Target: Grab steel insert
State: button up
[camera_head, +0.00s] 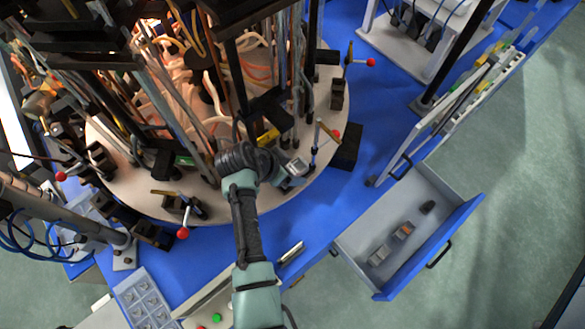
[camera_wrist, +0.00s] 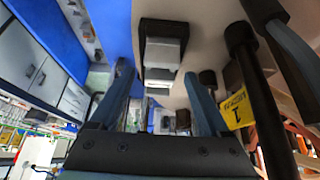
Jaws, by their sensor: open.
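In the wrist view, a silver-grey metal block (camera_wrist: 165,52), which looks like the steel insert, sits in a dark holder (camera_wrist: 163,26) on the pale round plate. My gripper (camera_wrist: 157,74) is open. Its two fingers stand to either side of the line to the block, with a gap between them and nothing gripped. Whether the fingertips reach beside the block cannot be told. In the head view, my gripper (camera_head: 290,172) is over the front right rim of the round plate (camera_head: 230,203), and a small silver piece (camera_head: 297,165) shows at its end.
A black post and a yellow label (camera_wrist: 236,109) stand close right of my gripper. Tubes and rods crowd the plate's middle. A black block (camera_head: 345,147) stands at the plate's right edge. An open drawer (camera_head: 447,227) holds a few small pieces at the right. The blue tabletop (camera_head: 378,115) has free room.

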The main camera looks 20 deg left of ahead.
jog(key=shift+d+f, duration=0.1)
jog(key=shift+f, duration=0.05)
jog(key=shift+c, duration=0.2)
grip_shut()
jog(key=shift+w, duration=0.1)
